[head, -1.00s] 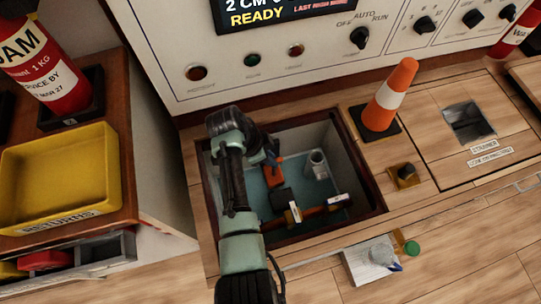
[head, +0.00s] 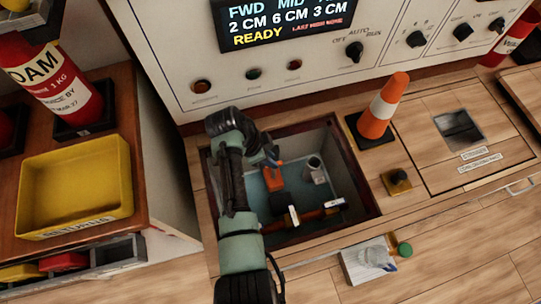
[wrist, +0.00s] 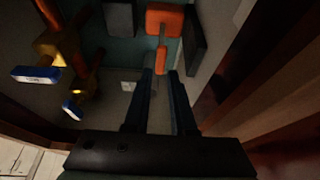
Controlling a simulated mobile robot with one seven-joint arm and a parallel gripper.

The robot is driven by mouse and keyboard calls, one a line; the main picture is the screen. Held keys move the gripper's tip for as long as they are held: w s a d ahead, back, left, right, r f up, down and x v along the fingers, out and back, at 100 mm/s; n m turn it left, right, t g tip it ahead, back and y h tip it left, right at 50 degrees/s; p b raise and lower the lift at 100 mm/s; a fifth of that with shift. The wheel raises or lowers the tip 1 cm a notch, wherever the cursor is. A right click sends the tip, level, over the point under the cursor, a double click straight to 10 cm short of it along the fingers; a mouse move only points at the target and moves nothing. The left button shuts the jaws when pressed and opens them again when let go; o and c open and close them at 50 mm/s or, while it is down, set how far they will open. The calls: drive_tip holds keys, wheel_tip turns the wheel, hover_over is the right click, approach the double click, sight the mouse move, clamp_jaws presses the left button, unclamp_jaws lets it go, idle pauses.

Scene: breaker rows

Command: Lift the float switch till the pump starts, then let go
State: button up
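The float switch is an orange block (head: 273,178) low in the open floor well. In the wrist view the orange block (wrist: 165,20) has a narrow orange tab pointing towards my fingers. My gripper (head: 271,162) reaches down into the well above the float. In the wrist view its two dark blue fingers (wrist: 162,76) are apart, with the tab just beyond or between their tips; contact cannot be told. The pump itself I cannot identify for sure. The panel display (head: 280,22) reads 2 CM, 6 CM, 3 CM and READY.
The well has a dark wooden rim (head: 352,172). Inside are a grey cylinder (head: 314,170) and brass pipework with valve handles (head: 323,210). An orange cone (head: 382,108) stands right of the well. A yellow tray (head: 75,180) and a red extinguisher (head: 62,85) are left.

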drive_tip(key=o, duration=0.3)
drive_tip(key=shift+r, duration=0.1)
drive_tip(key=p+v, duration=0.6)
drive_tip(key=v, duration=0.6)
drive_tip(key=shift+a+r, duration=0.2)
drive_tip(key=shift+r, duration=0.15)
drive_tip(key=shift+s, duration=0.15)
